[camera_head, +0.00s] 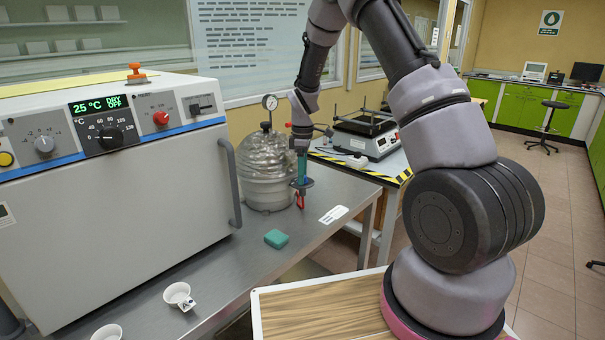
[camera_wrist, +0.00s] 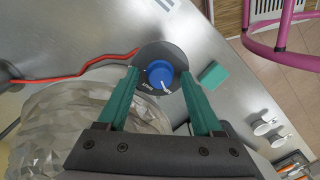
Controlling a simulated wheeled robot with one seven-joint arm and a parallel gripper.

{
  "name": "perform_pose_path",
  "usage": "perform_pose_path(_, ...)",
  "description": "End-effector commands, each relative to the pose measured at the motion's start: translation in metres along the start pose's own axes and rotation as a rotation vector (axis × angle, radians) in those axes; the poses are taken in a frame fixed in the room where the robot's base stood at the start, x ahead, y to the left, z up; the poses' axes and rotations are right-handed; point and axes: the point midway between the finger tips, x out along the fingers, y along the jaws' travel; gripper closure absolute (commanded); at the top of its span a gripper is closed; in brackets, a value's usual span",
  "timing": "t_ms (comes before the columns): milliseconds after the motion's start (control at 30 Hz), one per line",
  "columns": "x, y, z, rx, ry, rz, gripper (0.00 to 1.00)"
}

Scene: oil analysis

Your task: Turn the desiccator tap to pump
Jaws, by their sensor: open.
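The desiccator (camera_head: 265,172) is a faceted clear vessel on a pale base with a dial gauge on top. It also shows in the wrist view (camera_wrist: 70,125). Its tap is a blue knob (camera_wrist: 160,72) on a dark round plate (camera_wrist: 148,56). The knob has a white mark toward its lower right; the small plate lettering is too blurred to read. My gripper (camera_wrist: 160,76) is open, with one teal finger on each side of the knob and visible gaps. In the head view my gripper (camera_head: 302,168) points down over the plate beside the desiccator.
A red hose (camera_wrist: 75,72) runs left from the plate. A teal block (camera_head: 276,238), white label card (camera_head: 334,214) and white cups (camera_head: 177,292) lie on the steel bench (camera_head: 235,262). A large oven (camera_head: 120,200) stands to the left.

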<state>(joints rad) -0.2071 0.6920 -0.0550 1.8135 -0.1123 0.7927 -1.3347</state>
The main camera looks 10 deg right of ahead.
Motion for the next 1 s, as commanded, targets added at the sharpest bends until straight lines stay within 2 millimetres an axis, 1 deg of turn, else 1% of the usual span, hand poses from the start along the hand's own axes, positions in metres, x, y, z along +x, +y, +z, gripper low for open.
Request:
perform_pose_path(100, -0.0003, 0.0, 0.0, 0.0, 0.0, 0.0, 0.33)
perform_pose_path(133, -0.0003, 0.0, 0.0, 0.0, 0.0, 0.0, 0.36)
perform_pose_path(167, -0.0003, 0.0, -0.0001, 0.0, 0.0, 0.0, 0.48)
perform_pose_path(200, -0.0003, 0.0, 0.0, 0.0, 0.0, 0.0, 0.63)
perform_pose_path(267, -0.0004, 0.0, -0.0001, 0.0, 0.0, 0.0, 0.86)
perform_pose_path(300, -0.0004, 0.0, 0.0, 0.0, 0.0, 0.0, 1.0)
perform_pose_path(667, -0.0008, 0.0001, -0.0001, 0.039, 0.002, 0.0, 1.0)
perform_pose_path(867, -0.001, 0.0002, 0.0, 0.145, 0.008, 0.001, 1.0)
perform_pose_path(1000, -0.0011, 0.0004, 0.0001, 0.26, 0.014, 0.002, 1.0)
